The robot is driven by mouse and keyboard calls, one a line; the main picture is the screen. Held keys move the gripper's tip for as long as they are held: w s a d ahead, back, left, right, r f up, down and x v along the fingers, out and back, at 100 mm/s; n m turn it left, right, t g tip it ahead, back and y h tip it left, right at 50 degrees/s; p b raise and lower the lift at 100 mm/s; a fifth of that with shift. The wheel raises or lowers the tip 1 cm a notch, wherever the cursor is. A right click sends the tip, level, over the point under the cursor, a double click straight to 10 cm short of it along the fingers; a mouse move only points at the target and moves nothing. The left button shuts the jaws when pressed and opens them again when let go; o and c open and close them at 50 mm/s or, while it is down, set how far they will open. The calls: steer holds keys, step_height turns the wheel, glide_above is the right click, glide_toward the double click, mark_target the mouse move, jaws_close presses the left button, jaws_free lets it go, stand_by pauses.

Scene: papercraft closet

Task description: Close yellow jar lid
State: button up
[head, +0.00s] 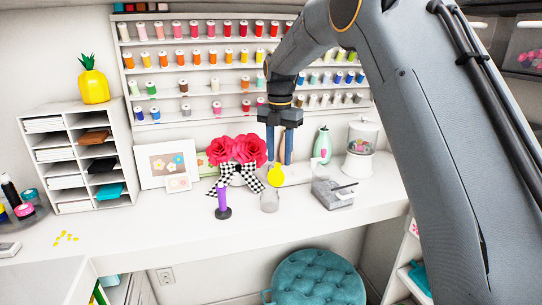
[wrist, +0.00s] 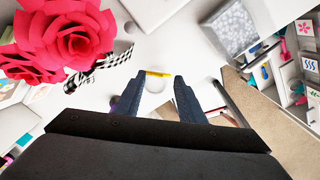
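A small clear glass jar (head: 270,202) stands on the white counter. Its round yellow lid (head: 276,175) is tipped up at the back of the jar, its face toward the head camera, so the jar is open. In the wrist view the lid (wrist: 159,74) shows edge-on as a thin yellow strip, with the pale jar (wrist: 155,84) beside it. My gripper (head: 279,160) points down above and behind the lid, its two fingers apart with nothing seen between them. In the wrist view the fingertips of my gripper (wrist: 159,80) flank the lid's strip; I cannot tell whether they touch it.
Red paper flowers (head: 238,150) with a checkered bow stand close left of my gripper. A purple item on a dark base (head: 223,200) is left of the jar. A grey box (head: 333,193) is to its right, a teal vase (head: 322,145) behind. The counter's left front is mostly clear.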

steer(key=shift+a+f, duration=0.15)
steer(key=shift+f, duration=0.7)
